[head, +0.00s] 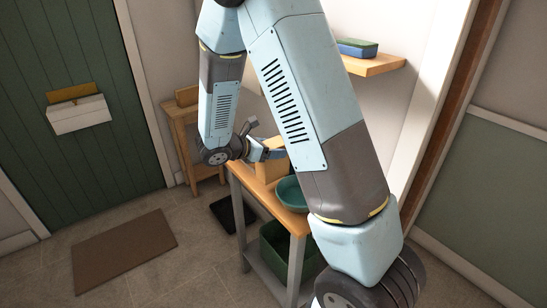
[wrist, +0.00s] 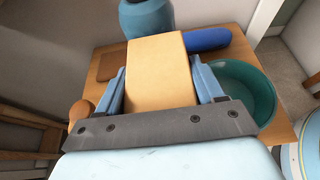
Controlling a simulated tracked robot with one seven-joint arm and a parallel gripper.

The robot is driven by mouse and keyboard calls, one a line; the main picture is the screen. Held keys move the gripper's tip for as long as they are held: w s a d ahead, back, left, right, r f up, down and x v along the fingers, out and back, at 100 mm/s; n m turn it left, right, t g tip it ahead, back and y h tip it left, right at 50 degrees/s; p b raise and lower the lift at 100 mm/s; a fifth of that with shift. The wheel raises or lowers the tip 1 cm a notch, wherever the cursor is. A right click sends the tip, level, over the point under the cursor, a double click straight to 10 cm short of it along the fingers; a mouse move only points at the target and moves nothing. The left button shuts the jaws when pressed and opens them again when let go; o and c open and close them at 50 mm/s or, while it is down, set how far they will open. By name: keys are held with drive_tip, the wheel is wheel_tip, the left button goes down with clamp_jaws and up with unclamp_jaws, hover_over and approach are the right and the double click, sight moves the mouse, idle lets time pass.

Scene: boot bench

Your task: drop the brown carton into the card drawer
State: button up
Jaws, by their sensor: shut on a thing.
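The brown carton (wrist: 158,72), a tan block, stands between the two blue fingers of my gripper (wrist: 161,86) in the wrist view. The fingers are shut on its left and right sides. In the head view my gripper (head: 266,154) is at the bench, partly hidden by my arm, and a tan part of the carton (head: 268,170) shows beneath it. I cannot tell whether the carton touches the bench top. I cannot pick out the card drawer for certain in either view.
The wooden bench (wrist: 253,57) also bears a teal bowl (wrist: 246,88), a blue vase (wrist: 146,18) and a blue roll (wrist: 207,39). A green crate (head: 272,243) sits below. A white box (head: 80,116) hangs on the green door. A brown mat (head: 124,252) lies on open floor.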

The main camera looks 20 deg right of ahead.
drive_tip(key=shift+w+d+f, duration=0.1)
drive_tip(key=shift+w+f, duration=0.1)
drive_tip(key=shift+f, duration=0.75)
drive_tip(key=shift+w+d+f, duration=0.1)
drive_tip(key=shift+w+f, duration=0.05)
drive_tip(key=shift+f, duration=0.8)
drive_tip(key=shift+f, duration=0.1)
drive_tip(key=o, duration=1)
